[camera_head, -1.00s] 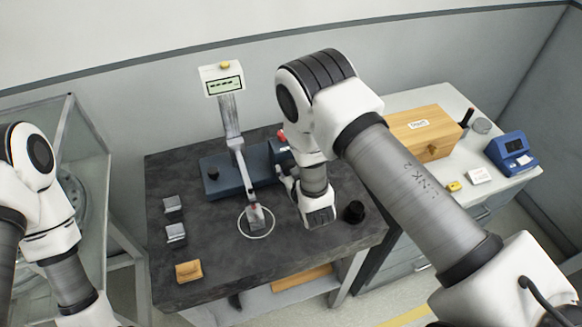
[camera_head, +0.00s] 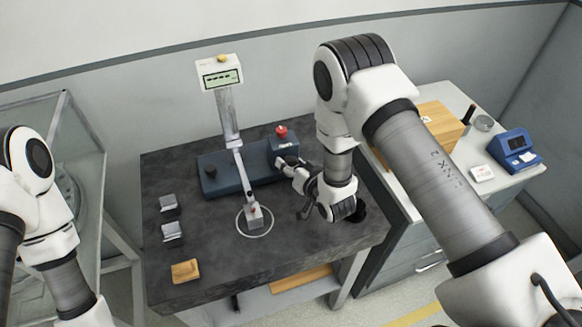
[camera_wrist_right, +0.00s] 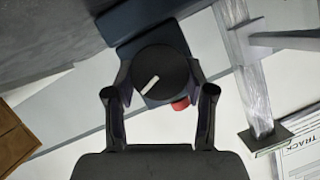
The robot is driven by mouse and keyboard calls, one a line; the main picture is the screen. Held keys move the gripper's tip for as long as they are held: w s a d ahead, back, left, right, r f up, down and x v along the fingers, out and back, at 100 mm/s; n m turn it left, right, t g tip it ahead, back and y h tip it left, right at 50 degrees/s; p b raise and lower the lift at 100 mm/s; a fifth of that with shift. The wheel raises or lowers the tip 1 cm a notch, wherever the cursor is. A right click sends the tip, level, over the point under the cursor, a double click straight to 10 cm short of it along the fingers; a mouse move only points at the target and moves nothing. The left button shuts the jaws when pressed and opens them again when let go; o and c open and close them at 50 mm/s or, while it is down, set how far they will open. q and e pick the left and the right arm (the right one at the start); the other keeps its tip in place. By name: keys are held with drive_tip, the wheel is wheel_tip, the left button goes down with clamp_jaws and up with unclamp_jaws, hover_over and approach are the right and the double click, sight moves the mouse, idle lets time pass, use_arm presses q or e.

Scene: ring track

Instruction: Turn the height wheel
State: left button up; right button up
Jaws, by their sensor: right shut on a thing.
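The height wheel (camera_wrist_right: 160,72) is a round black knob with a white line across its face, seen in the right wrist view. It sits on the right end block of a blue machine (camera_head: 236,176) on the dark bench. My right gripper (camera_head: 285,164) reaches in from the right. In the right wrist view its two fingers (camera_wrist_right: 158,80) are shut on the wheel, one on each side. In the head view the gripper largely hides the wheel. My left arm shows at the left edge, with its gripper out of frame.
A red button (camera_head: 281,131) tops the machine's right block. A post carries a display (camera_head: 220,78) showing dashes. A black knob (camera_head: 207,171) stands on the machine's left part. Metal blocks (camera_head: 172,232) and a wooden block (camera_head: 186,271) lie at the bench's left.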

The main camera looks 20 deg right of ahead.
drive_tip(key=shift+d+m+y, duration=0.1)
drive_tip(key=shift+m+y, duration=0.2)
drive_tip(key=shift+m, duration=0.2)
drive_tip(key=shift+b, duration=0.3)
drive_tip(key=o, duration=1.2)
drive_tip(key=shift+c, duration=0.2)
drive_tip(key=v, duration=1.2)
drive_tip(key=shift+f, duration=0.2)
drive_tip(key=shift+s, duration=0.15)
